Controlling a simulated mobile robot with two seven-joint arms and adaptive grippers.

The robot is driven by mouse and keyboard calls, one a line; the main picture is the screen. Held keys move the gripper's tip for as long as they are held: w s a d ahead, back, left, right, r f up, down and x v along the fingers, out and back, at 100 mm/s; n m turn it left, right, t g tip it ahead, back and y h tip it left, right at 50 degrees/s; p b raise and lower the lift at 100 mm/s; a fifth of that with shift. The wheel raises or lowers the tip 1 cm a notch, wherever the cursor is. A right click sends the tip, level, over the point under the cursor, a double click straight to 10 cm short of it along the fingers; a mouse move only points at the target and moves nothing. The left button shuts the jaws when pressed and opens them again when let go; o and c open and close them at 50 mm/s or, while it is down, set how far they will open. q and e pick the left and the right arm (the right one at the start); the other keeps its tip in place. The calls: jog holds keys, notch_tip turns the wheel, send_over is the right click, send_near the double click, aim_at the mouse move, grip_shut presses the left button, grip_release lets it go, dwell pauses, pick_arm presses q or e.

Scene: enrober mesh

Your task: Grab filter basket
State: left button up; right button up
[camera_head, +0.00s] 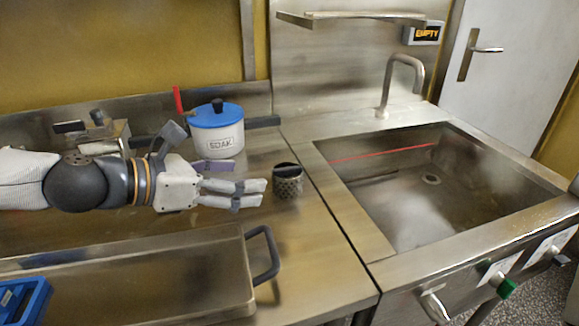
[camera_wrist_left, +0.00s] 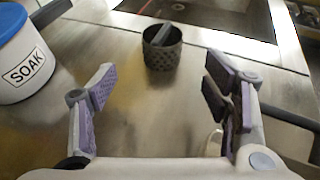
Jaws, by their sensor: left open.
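The filter basket (camera_head: 288,182) is a small dark perforated metal cup with a bar across its top. It stands upright on the steel counter, left of the sink. It also shows in the left wrist view (camera_wrist_left: 162,52), ahead of the fingers and roughly between them. My left gripper (camera_head: 250,193) reaches in from the left, just left of the basket, with its fingers pointing at it. In the left wrist view the gripper (camera_wrist_left: 160,100) is open and empty, with bare counter between its fingers. My right gripper is not in view.
A white SOAK pot (camera_head: 216,135) with a blue lid stands behind my left gripper. A steel tray with a dark handle (camera_head: 268,258) lies in front. The sink (camera_head: 420,205) is to the right. A blue container (camera_head: 22,300) sits at the lower left. Counter around the basket is clear.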

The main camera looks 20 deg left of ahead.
aim_at(276, 181)
pick_arm(q)
jog(key=shift+w+d+f, duration=0.35)
jog(key=shift+d+f, duration=0.15)
jog(key=b+x, duration=0.2)
jog(key=x, duration=0.7)
jog(key=shift+w+d+f+b, duration=0.15)
jog(key=shift+w+b, duration=0.1)
jog(key=shift+b, duration=0.1)
jog(key=shift+w+d, duration=0.15)
jog(key=shift+w, duration=0.15)
jog(key=shift+r, duration=0.25)
jog(key=c, duration=1.3)
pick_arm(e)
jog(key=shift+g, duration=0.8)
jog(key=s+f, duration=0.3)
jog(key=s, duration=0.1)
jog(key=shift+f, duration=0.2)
